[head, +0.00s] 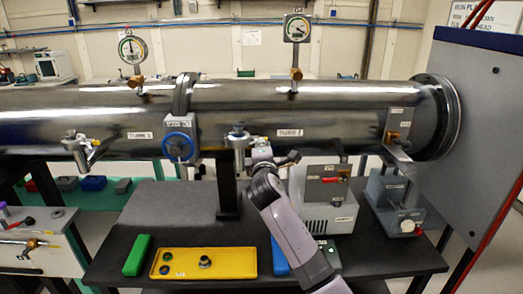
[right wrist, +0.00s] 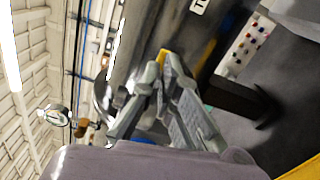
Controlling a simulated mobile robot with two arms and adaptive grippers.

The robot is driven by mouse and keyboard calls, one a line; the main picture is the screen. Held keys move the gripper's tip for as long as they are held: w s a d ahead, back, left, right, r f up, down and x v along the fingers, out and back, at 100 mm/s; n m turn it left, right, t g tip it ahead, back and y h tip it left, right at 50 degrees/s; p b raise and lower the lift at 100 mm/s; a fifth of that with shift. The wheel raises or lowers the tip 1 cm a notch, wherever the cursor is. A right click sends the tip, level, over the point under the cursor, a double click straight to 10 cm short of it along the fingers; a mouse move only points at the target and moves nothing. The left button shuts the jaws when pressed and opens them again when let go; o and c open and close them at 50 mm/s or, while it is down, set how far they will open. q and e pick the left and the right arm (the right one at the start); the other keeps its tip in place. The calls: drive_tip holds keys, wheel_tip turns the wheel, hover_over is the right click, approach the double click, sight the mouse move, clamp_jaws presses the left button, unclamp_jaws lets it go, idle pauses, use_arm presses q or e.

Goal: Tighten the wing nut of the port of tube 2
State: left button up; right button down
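Tube 2 (head: 330,118) is the right part of the long steel pipe, with a "TUBE 2" label. Its port (head: 239,150) hangs from the pipe just right of the blue-handwheel valve. My right gripper (head: 264,154) is at the port's right side, its arm rising from below. In the right wrist view my right gripper's grey fingers (right wrist: 164,62) come together at the tips around a small brass-coloured piece, apparently the wing nut (right wrist: 163,54). In the head view the wing nut is hidden or too small to make out. My left gripper is not in view.
The valve with the blue handwheel (head: 179,147) is left of the port, and tube 1 (head: 90,115) lies beyond it. Below, the dark table (head: 160,215) holds a yellow tray (head: 165,273), a green block (head: 137,255) and a grey pump box (head: 325,200). Gauges (head: 297,28) stand above the pipe.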

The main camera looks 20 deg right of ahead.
drive_tip(key=shift+a+f+m+b, duration=0.1)
drive_tip(key=shift+f+m+b, duration=0.2)
drive_tip(key=shift+m+b, duration=0.8)
drive_tip(key=shift+a+f+m+b, duration=0.1)
drive_tip(key=shift+f+m+b, duration=0.3)
drive_tip(key=shift+m, duration=1.3)
drive_tip(key=shift+f+m+b, duration=0.2)
drive_tip(key=shift+m+b, duration=0.65)
drive_tip(key=shift+m, duration=0.55)
drive_tip(key=c, duration=2.1)
unclamp_jaws()
drive_tip(key=v, duration=1.2)
drive_tip(key=shift+s+r, duration=0.1)
drive_tip(key=shift+r, duration=0.1)
drive_tip(key=shift+f, duration=0.1)
